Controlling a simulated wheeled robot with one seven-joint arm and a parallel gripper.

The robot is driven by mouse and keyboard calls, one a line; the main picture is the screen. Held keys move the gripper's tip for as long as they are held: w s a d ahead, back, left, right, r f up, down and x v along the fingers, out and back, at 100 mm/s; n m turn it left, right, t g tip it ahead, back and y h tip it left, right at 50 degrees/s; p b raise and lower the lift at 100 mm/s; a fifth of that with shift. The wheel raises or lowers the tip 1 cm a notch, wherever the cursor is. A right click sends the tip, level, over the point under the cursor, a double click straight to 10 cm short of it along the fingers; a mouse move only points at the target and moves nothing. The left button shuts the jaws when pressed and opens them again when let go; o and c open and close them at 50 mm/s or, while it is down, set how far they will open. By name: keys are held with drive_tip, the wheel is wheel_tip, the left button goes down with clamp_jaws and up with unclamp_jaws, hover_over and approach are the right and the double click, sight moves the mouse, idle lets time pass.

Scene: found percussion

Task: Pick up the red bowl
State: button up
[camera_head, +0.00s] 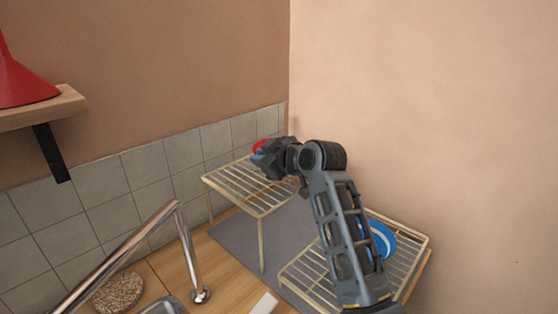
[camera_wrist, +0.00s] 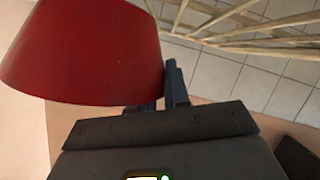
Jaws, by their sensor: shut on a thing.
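The red bowl (camera_wrist: 85,50) fills the upper left of the wrist view, close to the camera. My gripper (camera_wrist: 160,95) is shut on it, with dark blue-grey fingers at its lower right edge; one finger is largely hidden by the bowl. In the head view, only a small red part of the bowl (camera_head: 259,146) shows beyond my gripper (camera_head: 262,158), above the upper wire rack (camera_head: 232,188). Most of the bowl is hidden there by my gripper. I cannot tell whether the bowl touches the rack.
A lower wire rack (camera_head: 300,275) holds a blue dish (camera_head: 383,240) beside my arm. A chrome tap (camera_head: 190,250), a round speckled mat (camera_head: 118,292) and a wooden shelf (camera_head: 45,108) bearing a red object (camera_head: 22,83) are at left. Tiled and plain walls close the corner.

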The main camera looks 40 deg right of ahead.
clamp_jaws()
drive_tip(key=shift+r, duration=0.1)
idle(0.3)
